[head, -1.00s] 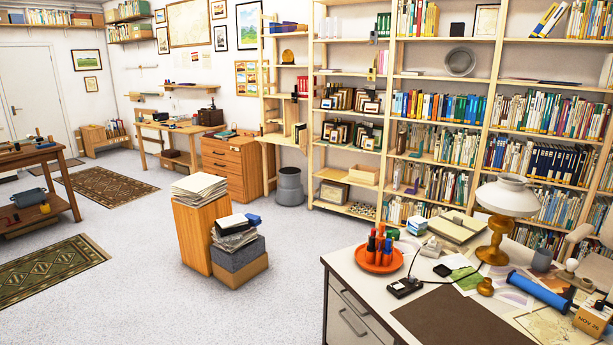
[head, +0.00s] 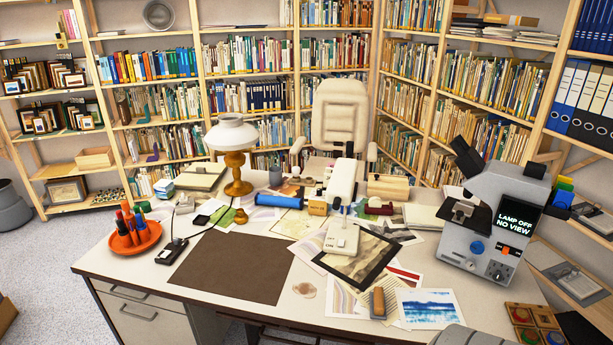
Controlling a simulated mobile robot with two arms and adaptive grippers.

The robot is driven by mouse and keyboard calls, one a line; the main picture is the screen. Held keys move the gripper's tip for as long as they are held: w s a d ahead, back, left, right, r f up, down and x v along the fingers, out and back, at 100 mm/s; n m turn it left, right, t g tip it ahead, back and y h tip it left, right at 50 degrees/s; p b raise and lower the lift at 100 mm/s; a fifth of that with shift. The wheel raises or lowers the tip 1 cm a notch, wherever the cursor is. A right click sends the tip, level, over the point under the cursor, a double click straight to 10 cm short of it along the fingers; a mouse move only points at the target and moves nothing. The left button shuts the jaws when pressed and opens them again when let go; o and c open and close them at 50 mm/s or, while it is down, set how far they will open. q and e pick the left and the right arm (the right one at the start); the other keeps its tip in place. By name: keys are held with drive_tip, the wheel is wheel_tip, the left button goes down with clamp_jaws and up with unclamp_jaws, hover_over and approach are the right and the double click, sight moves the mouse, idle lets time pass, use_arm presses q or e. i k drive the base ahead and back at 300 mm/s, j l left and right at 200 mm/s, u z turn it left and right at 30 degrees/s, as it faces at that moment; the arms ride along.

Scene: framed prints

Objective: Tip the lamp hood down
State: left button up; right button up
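A white desk lamp stands near the middle of the desk. Its long pale hood (head: 343,180) is raised on a thin stem above a flat white base (head: 341,238). I cannot tell the hood's exact tilt. A second lamp, with a brass stem (head: 234,175) and a round white shade (head: 231,134), stands upright at the desk's back left. Neither of my grippers is in view.
The desk (head: 130,268) holds a brown mat (head: 232,266), an orange pen tray (head: 135,238), a blue tube (head: 279,201) and prints (head: 430,309). A microscope (head: 492,220) at right reads "LAMP OFF NO VIEW". A pale chair (head: 340,112) stands behind.

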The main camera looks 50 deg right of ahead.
sight(340, 189)
drive_tip(key=z, duration=1.75)
